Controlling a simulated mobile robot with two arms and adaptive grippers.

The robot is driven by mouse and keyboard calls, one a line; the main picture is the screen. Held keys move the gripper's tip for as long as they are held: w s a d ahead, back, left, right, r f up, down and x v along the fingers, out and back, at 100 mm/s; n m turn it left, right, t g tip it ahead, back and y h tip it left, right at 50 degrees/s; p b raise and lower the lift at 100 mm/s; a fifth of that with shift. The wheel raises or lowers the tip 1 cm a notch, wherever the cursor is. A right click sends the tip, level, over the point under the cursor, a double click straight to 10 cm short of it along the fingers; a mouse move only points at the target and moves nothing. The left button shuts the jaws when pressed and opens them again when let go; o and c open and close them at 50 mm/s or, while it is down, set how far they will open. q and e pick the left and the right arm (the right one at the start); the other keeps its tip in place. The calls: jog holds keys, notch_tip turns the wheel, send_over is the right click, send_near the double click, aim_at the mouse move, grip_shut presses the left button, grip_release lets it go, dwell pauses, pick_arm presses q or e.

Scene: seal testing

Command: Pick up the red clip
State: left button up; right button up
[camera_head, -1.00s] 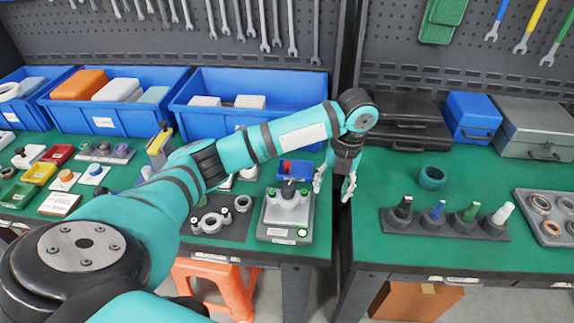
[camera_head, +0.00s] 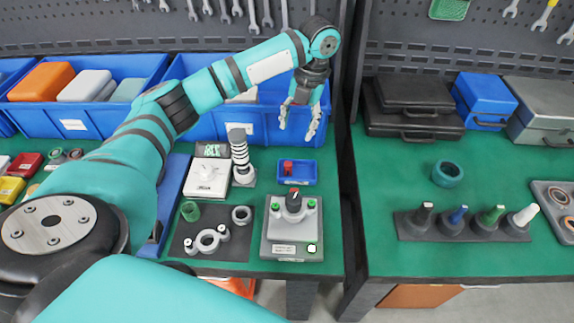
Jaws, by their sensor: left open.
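A small red piece (camera_head: 288,167), which looks like the red clip, lies in a small blue tray (camera_head: 308,174) near the right end of the left bench. My left gripper (camera_head: 297,131) points downward with its two silver fingers apart and nothing between them. In the picture it is just above the small blue tray, in front of the large blue bin. How high it is over the bench is hard to tell. My right gripper is not in view.
A grey test device (camera_head: 293,249) with a black knob stands in front of the small tray. A striped black-and-white column (camera_head: 241,160) stands left of it. A large blue bin (camera_head: 225,127) is behind. A gap separates the right bench (camera_head: 390,262).

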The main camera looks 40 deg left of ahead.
aim_at(289, 163)
pick_arm(q)
jog(key=f, duration=0.4)
jog(key=s+a+f, duration=0.1)
jog(key=f, duration=0.1)
jog(key=shift+f+p, duration=0.25)
jog(key=shift+p, duration=0.15)
jog(key=shift+f, duration=0.55)
jog(key=shift+s+f, duration=0.1)
jog(key=shift+f, duration=0.2)
jog(key=f, duration=0.1)
jog(key=f+p, duration=0.1)
jog(key=f, duration=0.1)
jog(key=shift+s+f, duration=0.3)
jog(key=shift+s, duration=0.05)
jog(key=shift+f, duration=0.45)
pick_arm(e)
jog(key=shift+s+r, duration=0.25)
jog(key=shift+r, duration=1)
pick_arm(q)
grip_shut()
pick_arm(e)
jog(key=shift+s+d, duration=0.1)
